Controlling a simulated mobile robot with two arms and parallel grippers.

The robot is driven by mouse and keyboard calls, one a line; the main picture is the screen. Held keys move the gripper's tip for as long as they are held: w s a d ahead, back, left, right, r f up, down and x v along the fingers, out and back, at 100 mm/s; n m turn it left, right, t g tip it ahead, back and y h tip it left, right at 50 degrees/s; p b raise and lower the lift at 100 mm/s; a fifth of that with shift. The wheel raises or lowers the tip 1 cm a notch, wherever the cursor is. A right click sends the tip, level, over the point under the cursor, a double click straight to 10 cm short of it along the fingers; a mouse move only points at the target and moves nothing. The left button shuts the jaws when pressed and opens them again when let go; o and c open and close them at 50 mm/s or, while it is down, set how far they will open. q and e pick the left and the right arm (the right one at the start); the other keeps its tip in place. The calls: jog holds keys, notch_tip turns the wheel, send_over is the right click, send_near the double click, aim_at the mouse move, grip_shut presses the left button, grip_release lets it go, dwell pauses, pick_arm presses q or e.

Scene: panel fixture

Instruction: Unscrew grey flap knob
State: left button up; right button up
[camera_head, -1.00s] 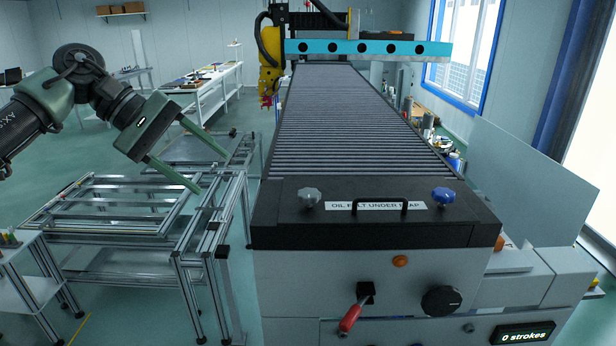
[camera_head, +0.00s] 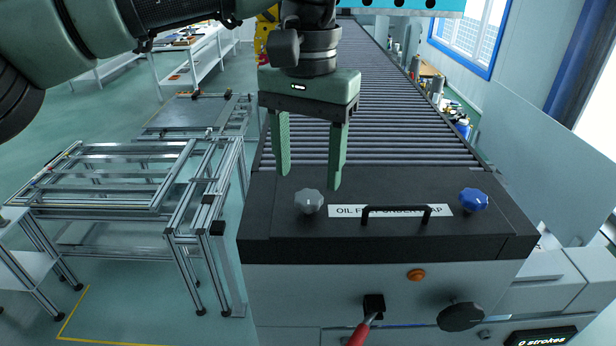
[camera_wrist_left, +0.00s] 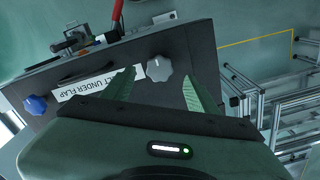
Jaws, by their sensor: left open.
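The grey flap knob (camera_head: 309,201) sits on the left part of the black flap (camera_head: 390,237). My left gripper (camera_head: 309,182) is open and points down, its two fingers above and just behind the knob in the head view. In the left wrist view, the grey knob (camera_wrist_left: 159,68) shows between the two open fingertips (camera_wrist_left: 160,74), with nothing held. I cannot tell that either finger touches it. A blue knob (camera_head: 473,200) sits on the right part of the flap. My right gripper is not in view.
A black handle (camera_head: 397,210) stands on the flap by a white label (camera_head: 345,211). A red lever (camera_head: 360,334), an orange button (camera_head: 416,275) and a black dial (camera_head: 461,316) are on the front. The roller conveyor (camera_head: 400,120) runs behind. Metal frames (camera_head: 120,180) stand left.

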aim_at(308, 196)
pick_arm(q)
notch_tip(308, 196, down, 3)
jog(key=shift+s+f+p, duration=0.1)
jog(key=shift+f+p, duration=0.1)
jog(key=shift+p, duration=0.3)
jog(key=shift+w+f, duration=0.2)
jog(key=shift+f, duration=0.1)
jog(key=shift+w+d+f, duration=0.1)
jog(key=shift+d+f, duration=0.05)
jog(key=shift+s, duration=0.2)
grip_shut()
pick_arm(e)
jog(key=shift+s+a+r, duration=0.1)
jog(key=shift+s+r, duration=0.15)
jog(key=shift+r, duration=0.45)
pick_arm(q)
jog(key=shift+n, duration=0.3)
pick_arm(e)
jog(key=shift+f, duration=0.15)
